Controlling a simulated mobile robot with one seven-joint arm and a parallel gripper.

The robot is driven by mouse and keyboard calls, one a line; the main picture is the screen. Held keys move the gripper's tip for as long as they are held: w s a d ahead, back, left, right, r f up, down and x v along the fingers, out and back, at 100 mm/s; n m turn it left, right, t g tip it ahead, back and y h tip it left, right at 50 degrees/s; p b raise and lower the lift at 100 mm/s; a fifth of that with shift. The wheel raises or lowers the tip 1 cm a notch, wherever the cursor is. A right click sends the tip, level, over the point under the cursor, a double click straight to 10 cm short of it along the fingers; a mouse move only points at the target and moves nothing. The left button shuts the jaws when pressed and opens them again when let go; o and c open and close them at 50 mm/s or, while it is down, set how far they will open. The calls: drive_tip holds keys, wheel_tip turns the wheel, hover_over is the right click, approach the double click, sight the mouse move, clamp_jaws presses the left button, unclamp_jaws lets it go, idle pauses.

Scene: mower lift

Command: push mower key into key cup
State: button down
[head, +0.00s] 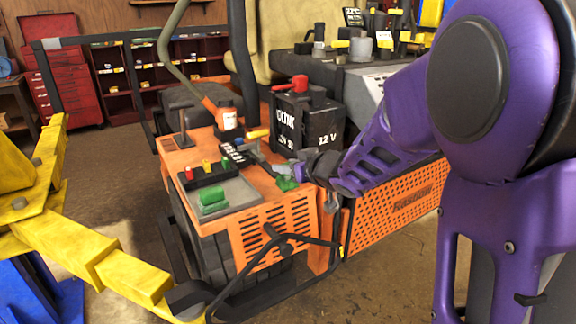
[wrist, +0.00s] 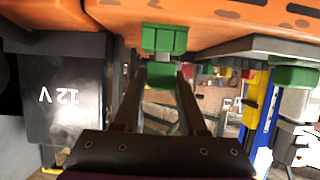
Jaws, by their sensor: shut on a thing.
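My gripper (head: 288,170) reaches in from the right over the orange mower deck's corner. In the wrist view its two fingers (wrist: 161,82) are shut on a green piece, which I take to be the mower key (wrist: 160,72). A green block with a grey middle, apparently the key cup (wrist: 176,40), sits on the orange body just beyond the fingertips. The key lines up with it closely; I cannot tell whether it is inside. In the head view the green cup (head: 287,184) shows just below the gripper, and the held key is not clear.
A grey tray (head: 238,192) with another green block (head: 213,203) lies left of the gripper. A black 12 V battery (head: 308,125) stands close behind it.

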drive_tip(key=shift+f, duration=0.4)
drive_tip(key=shift+c, duration=1.9)
unclamp_jaws()
